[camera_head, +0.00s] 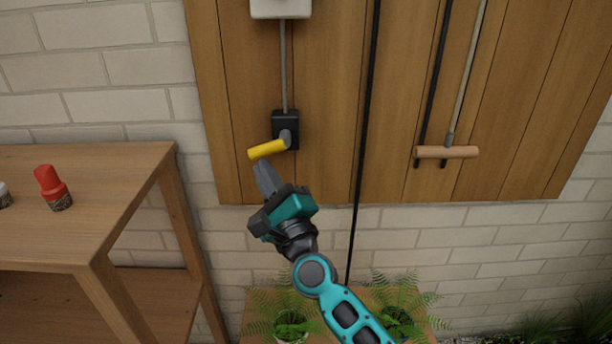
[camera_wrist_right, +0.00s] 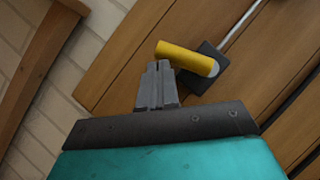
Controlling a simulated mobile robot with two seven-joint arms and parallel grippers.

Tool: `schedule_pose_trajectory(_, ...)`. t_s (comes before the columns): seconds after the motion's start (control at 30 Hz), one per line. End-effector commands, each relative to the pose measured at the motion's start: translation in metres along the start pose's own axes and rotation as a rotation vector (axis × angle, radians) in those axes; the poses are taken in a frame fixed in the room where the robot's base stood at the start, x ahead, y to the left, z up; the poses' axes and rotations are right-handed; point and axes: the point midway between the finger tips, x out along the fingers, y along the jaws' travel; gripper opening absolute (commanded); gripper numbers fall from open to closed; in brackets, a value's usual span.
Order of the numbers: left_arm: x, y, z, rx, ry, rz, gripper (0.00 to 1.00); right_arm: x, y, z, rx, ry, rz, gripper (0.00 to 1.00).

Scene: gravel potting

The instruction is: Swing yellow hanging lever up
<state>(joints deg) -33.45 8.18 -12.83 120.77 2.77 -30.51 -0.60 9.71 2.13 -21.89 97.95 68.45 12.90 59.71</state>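The yellow lever (camera_head: 266,149) sticks out to the left and slightly down from a grey pivot on a black box (camera_head: 286,122) on the wooden wall panel. My right gripper (camera_head: 262,168) is just below the lever, its fingers pointing up towards it. In the right wrist view, the yellow lever (camera_wrist_right: 187,57) lies just beyond and to the right of the fingertips (camera_wrist_right: 158,66). The fingers are together with nothing visible between them. Whether the tips touch the lever I cannot tell. My left gripper is not in view.
A wooden shelf (camera_head: 80,190) stands at left with a red-capped shaker (camera_head: 52,187) on it. A wooden-handled pull bar (camera_head: 447,152) hangs at right. A black cord (camera_head: 364,120) runs down behind my arm. Ferns (camera_head: 405,300) stand below.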

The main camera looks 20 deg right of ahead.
Motion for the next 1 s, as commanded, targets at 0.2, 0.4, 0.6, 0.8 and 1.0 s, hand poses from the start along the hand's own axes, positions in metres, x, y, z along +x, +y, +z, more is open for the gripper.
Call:
schedule_pose_trajectory(0.2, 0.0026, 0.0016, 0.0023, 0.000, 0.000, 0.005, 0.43, 0.0038, 0.0009, 0.0047, 0.056, 0.002, -0.037, 0.00)
schedule_pose_trajectory(0.4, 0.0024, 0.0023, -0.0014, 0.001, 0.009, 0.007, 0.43, 0.0057, 0.0007, 0.0073, 0.054, 0.002, -0.035, 0.00)
schedule_pose_trajectory(0.6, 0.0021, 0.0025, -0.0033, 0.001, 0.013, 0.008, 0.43, 0.0065, 0.0006, 0.0090, 0.053, 0.001, -0.035, 0.00)
schedule_pose_trajectory(0.8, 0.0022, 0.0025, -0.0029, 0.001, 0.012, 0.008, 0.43, 0.0067, 0.0004, 0.0097, 0.053, -0.001, -0.034, 0.00)
schedule_pose_trajectory(1.0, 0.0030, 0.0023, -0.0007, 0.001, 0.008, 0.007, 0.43, 0.0068, 0.0006, 0.0100, 0.053, -0.002, -0.034, 0.00)
